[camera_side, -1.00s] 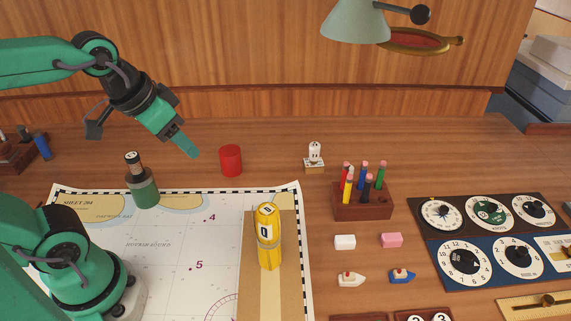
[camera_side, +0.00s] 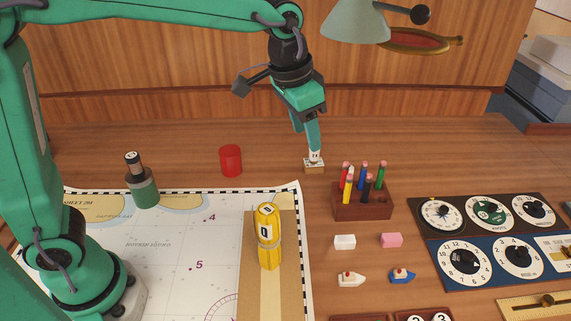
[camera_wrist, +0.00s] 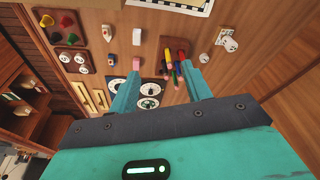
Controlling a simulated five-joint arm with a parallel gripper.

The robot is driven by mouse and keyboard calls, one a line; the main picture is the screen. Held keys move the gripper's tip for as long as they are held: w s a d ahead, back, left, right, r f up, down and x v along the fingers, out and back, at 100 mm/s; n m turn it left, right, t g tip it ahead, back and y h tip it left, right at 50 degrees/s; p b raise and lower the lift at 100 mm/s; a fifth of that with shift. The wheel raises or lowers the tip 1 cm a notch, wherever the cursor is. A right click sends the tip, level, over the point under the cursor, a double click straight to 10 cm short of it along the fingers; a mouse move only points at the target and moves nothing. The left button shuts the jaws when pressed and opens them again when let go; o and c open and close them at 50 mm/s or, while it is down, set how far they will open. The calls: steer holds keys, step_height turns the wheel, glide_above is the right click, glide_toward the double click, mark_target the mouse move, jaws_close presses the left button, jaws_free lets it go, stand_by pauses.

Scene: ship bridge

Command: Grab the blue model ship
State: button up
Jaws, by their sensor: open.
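The blue model ship (camera_side: 402,276) is a small blue hull with a white cabin on the wooden desk, at the lower right in the side view. It also shows small in the wrist view (camera_wrist: 108,60), left of my fingers. A white model ship (camera_side: 350,280) with a red top sits to its left. My gripper (camera_side: 314,150) is far up and left of the blue ship, pointing down, its tip overlapping a small white tower figure; I cannot tell whether they touch. In the wrist view my gripper (camera_wrist: 161,70) has its two fingers wide apart, with nothing held.
A wooden pencil holder (camera_side: 362,205) stands between my gripper and the ships. A white block (camera_side: 345,242) and a pink block (camera_side: 391,240) lie just behind the ships. Dial panels (camera_side: 487,252) are to the right.

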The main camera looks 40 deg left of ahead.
steer(key=w+d+f+m+g, duration=0.1)
steer(key=w+d+f, duration=0.25)
steer(key=d, duration=0.25)
steer(key=w+d+f+m, duration=0.1)
steer(key=w+d+f, duration=0.1)
steer(key=d+f, duration=0.3)
steer(key=m+g+y, duration=0.1)
steer(key=m+g, duration=0.1)
glide_above(403, 272)
steer(key=f, duration=0.9)
steer(key=shift+w+a+f, duration=0.1)
steer(key=shift+a+f, duration=0.1)
steer(key=shift+f, duration=0.05)
steer(key=shift+d+f, duration=0.15)
steer(key=shift+f, duration=1.3)
steer(key=shift+f, duration=0.1)
steer(key=shift+f, duration=2.5)
jaws_close()
